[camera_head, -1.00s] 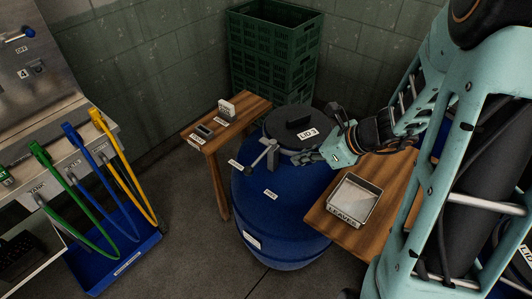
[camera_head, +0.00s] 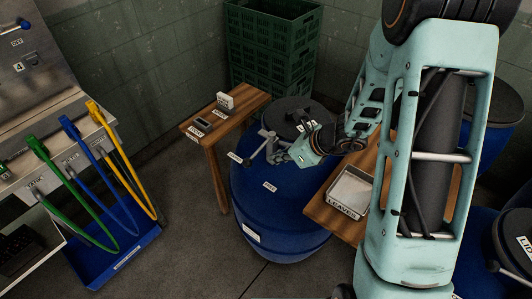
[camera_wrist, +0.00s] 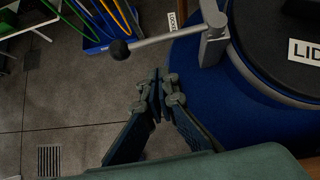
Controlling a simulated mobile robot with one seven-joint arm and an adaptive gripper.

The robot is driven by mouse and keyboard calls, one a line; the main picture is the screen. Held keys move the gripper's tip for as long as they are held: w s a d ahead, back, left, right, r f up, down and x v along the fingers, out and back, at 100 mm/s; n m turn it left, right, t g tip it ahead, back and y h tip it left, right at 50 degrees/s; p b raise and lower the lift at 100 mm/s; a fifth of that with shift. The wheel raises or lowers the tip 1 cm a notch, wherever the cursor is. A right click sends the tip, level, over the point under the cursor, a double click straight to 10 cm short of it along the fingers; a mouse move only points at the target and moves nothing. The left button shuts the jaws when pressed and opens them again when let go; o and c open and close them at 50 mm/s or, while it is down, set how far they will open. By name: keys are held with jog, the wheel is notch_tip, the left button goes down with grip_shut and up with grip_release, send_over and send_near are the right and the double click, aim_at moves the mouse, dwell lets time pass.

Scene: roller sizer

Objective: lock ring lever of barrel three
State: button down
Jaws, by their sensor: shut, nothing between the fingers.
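Barrel three (camera_head: 285,218) is the blue barrel in the middle of the head view, with a black lid (camera_head: 300,108) on top. Its lid label shows partly in the wrist view (camera_wrist: 305,52). The grey ring lever (camera_head: 262,150) sticks out from the ring at the lid's left front and ends in a black ball knob (camera_wrist: 119,50). A white label partly reading "LOCKE" (camera_wrist: 172,20) lies behind the lever in the wrist view. My gripper (camera_wrist: 158,80) is shut and empty, just on the near side of the lever. Contact with the lever cannot be told.
A wooden table (camera_head: 222,130) with small items stands behind left. Another wooden table (camera_head: 325,212) with a tray labelled "LEAVES" (camera_head: 350,193) is at the right. Green crates (camera_head: 270,50) stand behind. Hoses hang at the left. Other blue barrels stand right.

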jog(key=w+a, duration=0.2)
jog(key=a, duration=0.1)
jog(key=shift+p, duration=0.3)
jog(key=shift+w+a+f, duration=0.1)
jog(key=shift+w+a, duration=0.05)
jog(key=shift+a, duration=0.05)
dwell(0.4)
